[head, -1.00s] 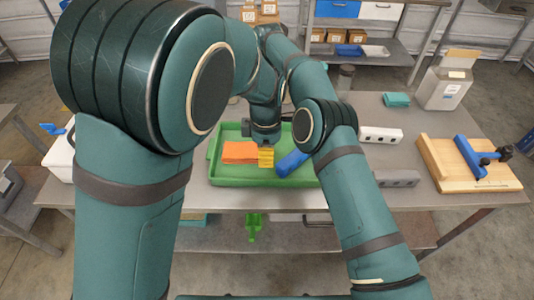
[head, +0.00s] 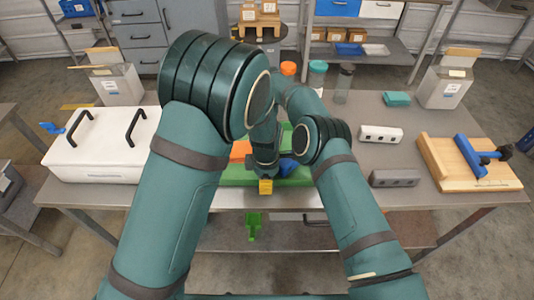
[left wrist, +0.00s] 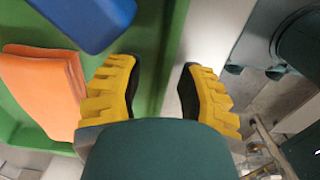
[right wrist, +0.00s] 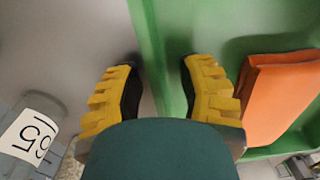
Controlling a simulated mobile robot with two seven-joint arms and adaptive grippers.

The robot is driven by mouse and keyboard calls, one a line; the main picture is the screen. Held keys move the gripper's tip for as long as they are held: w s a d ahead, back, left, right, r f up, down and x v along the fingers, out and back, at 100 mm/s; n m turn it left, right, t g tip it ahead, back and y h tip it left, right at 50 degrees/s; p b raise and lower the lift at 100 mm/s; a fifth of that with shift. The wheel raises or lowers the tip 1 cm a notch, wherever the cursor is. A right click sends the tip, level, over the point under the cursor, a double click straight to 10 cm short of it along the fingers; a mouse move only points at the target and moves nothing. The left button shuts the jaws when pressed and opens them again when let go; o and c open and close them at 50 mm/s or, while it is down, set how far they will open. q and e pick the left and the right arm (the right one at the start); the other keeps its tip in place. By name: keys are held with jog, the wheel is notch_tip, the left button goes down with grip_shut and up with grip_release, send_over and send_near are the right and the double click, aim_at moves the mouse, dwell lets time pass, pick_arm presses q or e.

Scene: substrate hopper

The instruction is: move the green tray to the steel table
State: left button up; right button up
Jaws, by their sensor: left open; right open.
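The green tray (head: 236,175) lies flat on a grey-topped table (head: 400,217), largely hidden behind my arms. It holds an orange block-like item (left wrist: 40,85) and a blue item (left wrist: 90,20). My left gripper (head: 265,186) is open at the tray's front edge. In the left wrist view its fingers (left wrist: 158,95) are on either side of the front rim. My right gripper is hidden behind my left arm in the head view. In the right wrist view it (right wrist: 158,90) is open, with a tray wall between its fingers. I cannot tell which table is the steel one.
A white lidded box (head: 100,150) with black handles stands left of the tray. Bottles (head: 317,75) stand behind. A green scoop (head: 254,222) shows below the table edge.

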dwell(0.3)
pick_arm(q)
grip_shut()
pick_arm(e)
grip_shut()
pick_arm(q)
jog(key=shift+r, duration=0.15)
pick_arm(e)
jog(key=shift+r, duration=0.15)
